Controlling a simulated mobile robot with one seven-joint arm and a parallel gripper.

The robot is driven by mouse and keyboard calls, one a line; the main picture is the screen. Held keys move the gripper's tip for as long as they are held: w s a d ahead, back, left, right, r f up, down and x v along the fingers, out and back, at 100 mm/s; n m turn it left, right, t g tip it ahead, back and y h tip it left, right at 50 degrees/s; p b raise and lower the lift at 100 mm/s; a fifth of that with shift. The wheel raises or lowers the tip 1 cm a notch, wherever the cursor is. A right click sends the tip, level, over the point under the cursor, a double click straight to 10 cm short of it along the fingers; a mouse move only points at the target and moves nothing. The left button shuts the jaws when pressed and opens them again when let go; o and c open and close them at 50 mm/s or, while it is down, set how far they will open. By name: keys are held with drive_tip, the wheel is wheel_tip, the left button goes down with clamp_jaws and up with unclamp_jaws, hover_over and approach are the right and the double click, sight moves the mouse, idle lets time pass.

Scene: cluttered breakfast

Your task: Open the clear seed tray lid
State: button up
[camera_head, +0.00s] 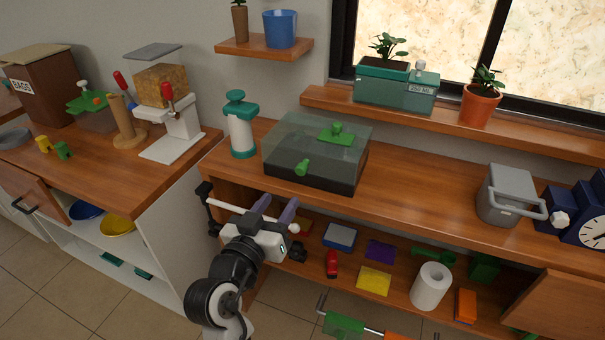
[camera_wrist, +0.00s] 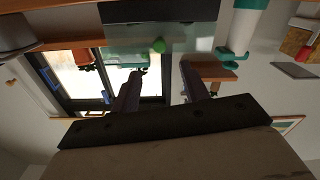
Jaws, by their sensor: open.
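The seed tray stands on the upper wooden counter, with a dark base (camera_head: 310,178) and a clear lid (camera_head: 290,140) that looks shut. A green handle (camera_head: 337,134) sits on top of the lid and a green knob (camera_head: 302,167) on its front. My gripper (camera_head: 276,206) is open and empty, in front of and below the tray, apart from it. In the wrist view, which looks upside down, the knob (camera_wrist: 159,45) and clear lid (camera_wrist: 120,36) show beyond my open fingers (camera_wrist: 162,72).
A white and teal canister (camera_head: 241,130) stands close left of the tray. A windowsill shelf (camera_head: 440,121) with a teal planter (camera_head: 395,88) runs behind it. The counter right of the tray is clear up to a grey bin (camera_head: 507,194). A lower shelf with loose items lies below.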

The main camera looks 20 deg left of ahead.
sight(299, 172)
drive_tip(key=w+p, duration=0.1)
drive_tip(key=w, duration=0.4)
drive_tip(key=w+p, duration=0.1)
drive_tip(key=w, duration=0.5)
drive_tip(key=shift+d+r+p, duration=0.15)
drive_tip(key=shift+d+p, duration=0.05)
drive_tip(key=shift+p, duration=0.2)
drive_tip(key=shift+w, duration=0.5)
clamp_jaws()
